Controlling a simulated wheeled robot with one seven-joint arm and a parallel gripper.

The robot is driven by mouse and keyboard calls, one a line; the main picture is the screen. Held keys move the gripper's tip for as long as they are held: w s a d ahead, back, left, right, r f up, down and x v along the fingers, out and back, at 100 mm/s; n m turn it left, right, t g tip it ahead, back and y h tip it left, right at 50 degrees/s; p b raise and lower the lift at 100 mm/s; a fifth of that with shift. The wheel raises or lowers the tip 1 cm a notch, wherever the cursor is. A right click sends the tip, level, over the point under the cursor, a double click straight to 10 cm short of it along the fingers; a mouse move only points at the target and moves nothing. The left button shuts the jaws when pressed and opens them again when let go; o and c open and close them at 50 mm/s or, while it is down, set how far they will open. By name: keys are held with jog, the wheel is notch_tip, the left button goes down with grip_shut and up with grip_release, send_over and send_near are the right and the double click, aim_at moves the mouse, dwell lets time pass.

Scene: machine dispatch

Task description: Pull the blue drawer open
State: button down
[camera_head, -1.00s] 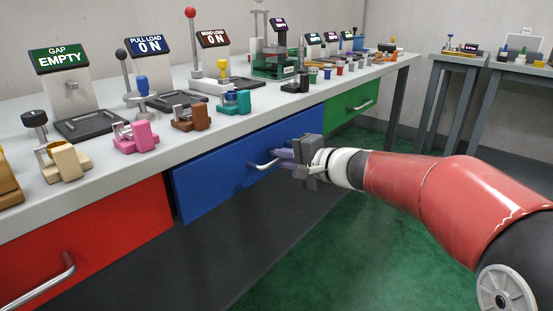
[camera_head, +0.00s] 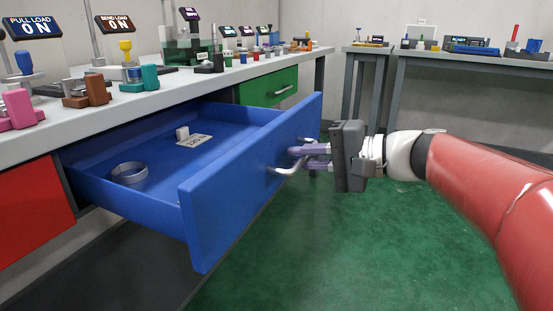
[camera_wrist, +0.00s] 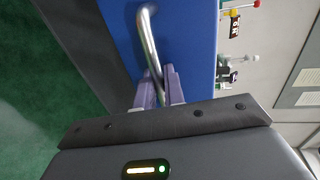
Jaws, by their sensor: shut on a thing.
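The blue drawer (camera_head: 240,190) is pulled well out of the bench, and its inside shows in the head view. Its front also shows in the wrist view (camera_wrist: 118,45). A curved metal handle (camera_head: 284,168) is fixed to the front; it shows in the wrist view (camera_wrist: 148,38) too. My gripper (camera_head: 303,157) is shut on the handle, with its purple fingers (camera_wrist: 158,88) around the bar. Inside the drawer lie a grey ring (camera_head: 129,174), a small white block (camera_head: 182,133) and a white label card (camera_head: 194,141).
A red drawer (camera_head: 38,212) at left and a green drawer (camera_head: 268,88) beyond are shut. The bench top (camera_head: 60,122) carries fixtures, signs and small coloured parts. Another table (camera_head: 480,66) stands at the back right. The green floor (camera_head: 330,240) before the drawer is clear.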

jog(key=shift+f+v, duration=0.2)
jog(key=shift+v, duration=0.8)
jog(key=c, duration=1.6)
grip_release()
jog(key=shift+c, duration=0.2)
jog(key=v, duration=0.7)
jog(key=shift+s+d, duration=0.15)
jog(key=shift+d, duration=0.2)
